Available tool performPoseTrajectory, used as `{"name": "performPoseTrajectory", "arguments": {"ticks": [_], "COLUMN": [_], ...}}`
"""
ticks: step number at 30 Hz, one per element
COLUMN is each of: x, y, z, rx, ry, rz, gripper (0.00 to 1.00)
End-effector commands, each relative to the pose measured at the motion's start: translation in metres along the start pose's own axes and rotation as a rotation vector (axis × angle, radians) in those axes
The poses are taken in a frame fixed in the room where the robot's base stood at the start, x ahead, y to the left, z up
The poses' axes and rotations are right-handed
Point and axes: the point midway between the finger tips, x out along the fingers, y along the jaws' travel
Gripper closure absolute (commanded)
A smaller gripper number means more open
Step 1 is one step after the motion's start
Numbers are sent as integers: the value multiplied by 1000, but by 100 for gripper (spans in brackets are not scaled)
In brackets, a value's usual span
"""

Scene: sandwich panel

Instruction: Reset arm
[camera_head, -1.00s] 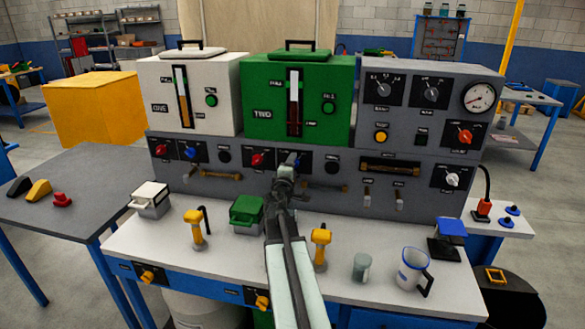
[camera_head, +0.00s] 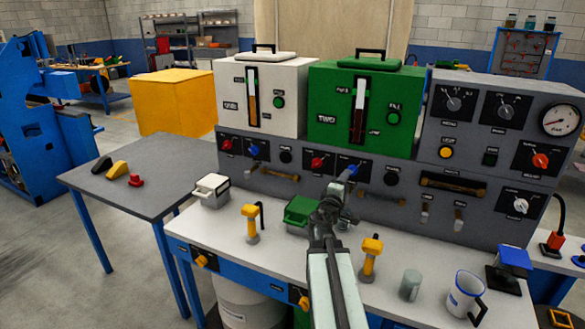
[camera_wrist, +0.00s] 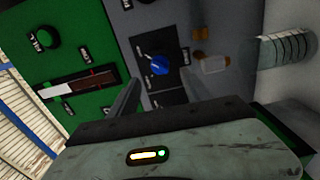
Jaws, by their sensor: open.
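My gripper (camera_head: 337,187) is stretched out over the bench toward the panel below the green tank unit labelled TWO (camera_head: 364,107). In the wrist view my gripper (camera_wrist: 160,90) has its two fingers spread, one on each side of a blue knob (camera_wrist: 159,66) on a dark plate. The gap between the fingers is empty, and the knob sits beyond the fingertips. In the head view this blue knob (camera_head: 352,170) is at the tip of my gripper, partly hidden by it.
The white tank unit (camera_head: 257,98) stands left of the green one. A green box (camera_head: 299,212), yellow-handled tools (camera_head: 251,223), a grey cup (camera_head: 410,285) and a white mug (camera_head: 464,294) stand on the bench (camera_head: 225,240). A grey side table (camera_head: 150,165) is at left.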

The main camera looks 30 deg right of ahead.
Motion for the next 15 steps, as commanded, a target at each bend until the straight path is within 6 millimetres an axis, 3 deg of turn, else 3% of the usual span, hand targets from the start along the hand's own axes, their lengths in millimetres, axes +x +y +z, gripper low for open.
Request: {"name": "performPoseTrajectory", "arguments": {"ticks": [5,8,11,15], "x": [-4,-18,-45,-97], "y": [0,-1,-4,-28], "z": [-11,-49,-104,-173], "rx": [0,0,14,166], "ry": [15,69,150,206], "rz": [0,-1,-11,-129], "gripper": [43,43,43,43]}}
